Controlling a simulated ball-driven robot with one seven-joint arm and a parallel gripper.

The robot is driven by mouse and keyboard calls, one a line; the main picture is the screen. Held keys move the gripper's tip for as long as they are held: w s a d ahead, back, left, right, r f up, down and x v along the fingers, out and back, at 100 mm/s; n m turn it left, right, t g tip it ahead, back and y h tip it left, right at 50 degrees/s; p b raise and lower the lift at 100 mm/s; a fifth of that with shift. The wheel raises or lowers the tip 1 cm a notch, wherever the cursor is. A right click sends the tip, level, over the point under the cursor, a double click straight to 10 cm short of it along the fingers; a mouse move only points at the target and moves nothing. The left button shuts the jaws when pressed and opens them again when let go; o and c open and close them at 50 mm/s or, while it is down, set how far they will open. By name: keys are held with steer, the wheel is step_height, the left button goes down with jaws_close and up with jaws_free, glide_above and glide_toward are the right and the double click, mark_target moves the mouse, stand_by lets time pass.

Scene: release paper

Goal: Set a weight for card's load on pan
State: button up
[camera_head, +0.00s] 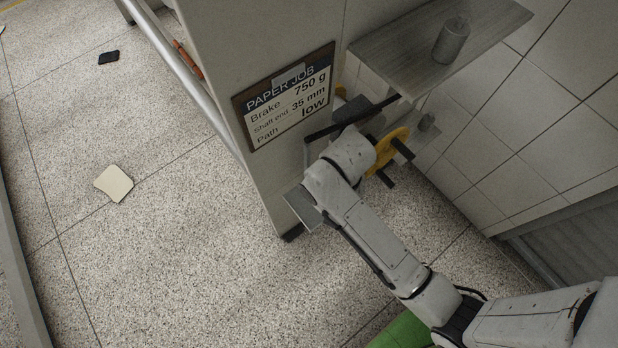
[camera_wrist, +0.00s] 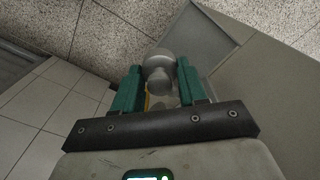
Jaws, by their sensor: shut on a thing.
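My gripper (camera_wrist: 159,72) is shut on a grey weight (camera_wrist: 157,62) with a rounded knob, held between its green fingers in the wrist view. A flat grey plate (camera_wrist: 200,42) shows just past the weight; I cannot tell whether they touch. A flat grey plate (camera_head: 301,208) also shows beside my arm in the head view, which may be the pan. The fingers and held weight are mostly hidden there. The card (camera_head: 288,98) reads "PAPER JOB", "Brake 750 g", "Shaft end 35 mm", "Path low". Another knobbed grey weight (camera_head: 452,41) stands on the grey shelf (camera_head: 400,50).
A yellow part (camera_head: 388,148) with dark handles is close to my wrist. A small grey piece (camera_head: 427,122) sits right of it. The pale panel (camera_head: 245,40) bearing the card stands close. A pale sheet (camera_head: 113,183) and a dark object (camera_head: 108,57) lie on the open floor at left.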

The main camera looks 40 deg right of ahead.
glide_above(309, 204)
step_height(309, 204, down, 7)
steer(key=shift+s+r+b, duration=0.1)
steer(key=shift+b, duration=0.35)
steer(key=shift+f, duration=1.7)
steer(key=shift+f+b, duration=0.15)
steer(key=shift+b, duration=0.15)
steer(key=o, duration=1.2)
